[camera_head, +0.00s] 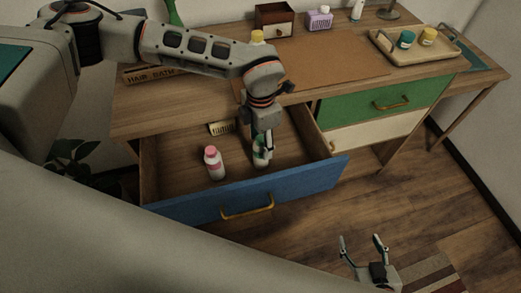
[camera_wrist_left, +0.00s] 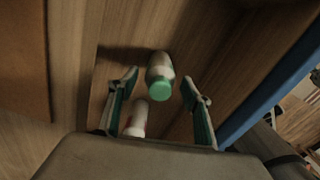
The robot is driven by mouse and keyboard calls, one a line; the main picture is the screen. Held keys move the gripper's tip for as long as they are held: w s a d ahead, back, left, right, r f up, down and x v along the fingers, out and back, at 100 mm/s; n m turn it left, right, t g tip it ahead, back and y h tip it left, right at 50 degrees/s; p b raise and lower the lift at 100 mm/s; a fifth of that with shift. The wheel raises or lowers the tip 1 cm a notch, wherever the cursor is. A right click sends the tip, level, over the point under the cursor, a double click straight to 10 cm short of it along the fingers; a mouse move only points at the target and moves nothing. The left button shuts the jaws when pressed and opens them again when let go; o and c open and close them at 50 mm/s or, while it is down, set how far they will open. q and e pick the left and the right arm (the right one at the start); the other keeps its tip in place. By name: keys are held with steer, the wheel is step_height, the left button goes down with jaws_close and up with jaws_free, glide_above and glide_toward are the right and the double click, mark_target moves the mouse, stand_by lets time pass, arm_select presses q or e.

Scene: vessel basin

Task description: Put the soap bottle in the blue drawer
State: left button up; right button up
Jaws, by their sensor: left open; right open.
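The blue drawer (camera_head: 290,190) is pulled open under the desk. A white bottle with a green cap (camera_head: 259,158) is inside it, partly hidden by my left gripper (camera_head: 264,148). In the left wrist view this bottle (camera_wrist_left: 159,68) shows between the two open fingers, cap towards the camera. The left gripper is open; whether a finger touches the bottle I cannot tell. A white bottle with a pink cap (camera_head: 215,164) stands in the drawer to the left. Which bottle is the soap I cannot tell. My right gripper (camera_head: 362,240) is open and empty, low in front of the desk.
A cream comb-like item (camera_head: 221,128) lies at the drawer's back. On the desk are a yellow-capped bottle (camera_head: 257,37), a purple box (camera_head: 319,18), a wooden box (camera_head: 275,18) and a tray (camera_head: 412,58) with two jars. The green drawer (camera_head: 365,103) is shut. The drawer's right part is clear.

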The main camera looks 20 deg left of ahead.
arm_select(q)
steer(key=shift+r, duration=2.5)
